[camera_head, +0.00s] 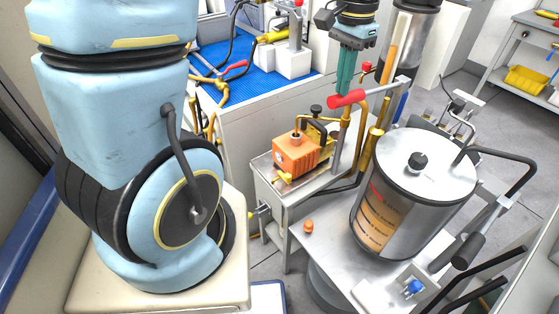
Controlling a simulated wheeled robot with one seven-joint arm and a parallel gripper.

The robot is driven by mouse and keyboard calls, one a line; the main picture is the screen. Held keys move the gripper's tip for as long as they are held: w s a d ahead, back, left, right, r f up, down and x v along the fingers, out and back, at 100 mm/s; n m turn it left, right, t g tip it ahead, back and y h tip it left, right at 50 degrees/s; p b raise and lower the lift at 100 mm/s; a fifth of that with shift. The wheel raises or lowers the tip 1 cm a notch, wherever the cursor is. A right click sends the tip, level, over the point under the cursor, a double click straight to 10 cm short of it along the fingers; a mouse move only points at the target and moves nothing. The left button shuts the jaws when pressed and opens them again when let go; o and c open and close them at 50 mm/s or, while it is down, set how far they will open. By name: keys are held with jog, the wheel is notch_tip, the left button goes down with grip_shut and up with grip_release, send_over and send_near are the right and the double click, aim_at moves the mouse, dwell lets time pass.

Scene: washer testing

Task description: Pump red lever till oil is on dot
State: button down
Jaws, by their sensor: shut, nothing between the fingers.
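The red lever (347,98) is a short red handle on a metal arm above the pump stand, lying nearly level. My gripper (344,92) has green fingers pointing down, with the tips at the lever's handle. The fingers are shut with nothing between them; whether they touch the lever I cannot tell. The oil level and the dot cannot be made out.
An orange block (295,152) with brass fittings sits on the stand below. A large metal canister (412,185) with a lid and black knob stands to the right. A small orange cap (308,227) lies on the lower shelf. A blue mat (250,88) with hoses lies behind.

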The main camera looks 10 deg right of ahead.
notch_tip(320, 180, down, 8)
jog(key=b, duration=0.5)
jog(key=shift+f, duration=0.25)
jog(key=shift+r, duration=0.15)
notch_tip(320, 180, up, 12)
jog(key=p, duration=1.1)
jog(key=shift+r, duration=0.1)
notch_tip(320, 180, down, 13)
jog(key=b, duration=0.9)
notch_tip(320, 180, up, 13)
jog(key=p, duration=1)
